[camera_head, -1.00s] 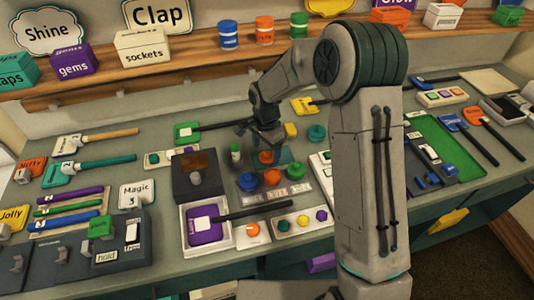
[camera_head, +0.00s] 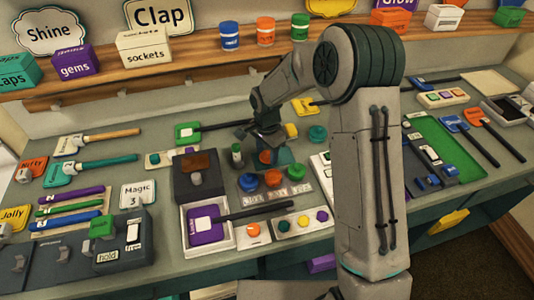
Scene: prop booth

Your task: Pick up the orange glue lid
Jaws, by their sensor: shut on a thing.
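A small orange lid (camera_head: 265,157) shows directly under my gripper (camera_head: 266,149), behind the row of round pieces on the bench. My gripper points down and is shut on this orange lid; its fingertips are small and partly hidden by my own wrist. I cannot tell whether the lid is clear of the surface below it. Another round orange piece (camera_head: 273,178) sits in front, between a blue one (camera_head: 248,182) and a green one (camera_head: 295,172).
A small white and green bottle (camera_head: 237,155) stands close to the left of my gripper. A dark box (camera_head: 197,176) is farther left. A teal round piece (camera_head: 317,133) and a yellow piece (camera_head: 290,130) lie to the right and behind. My arm hides part of the bench.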

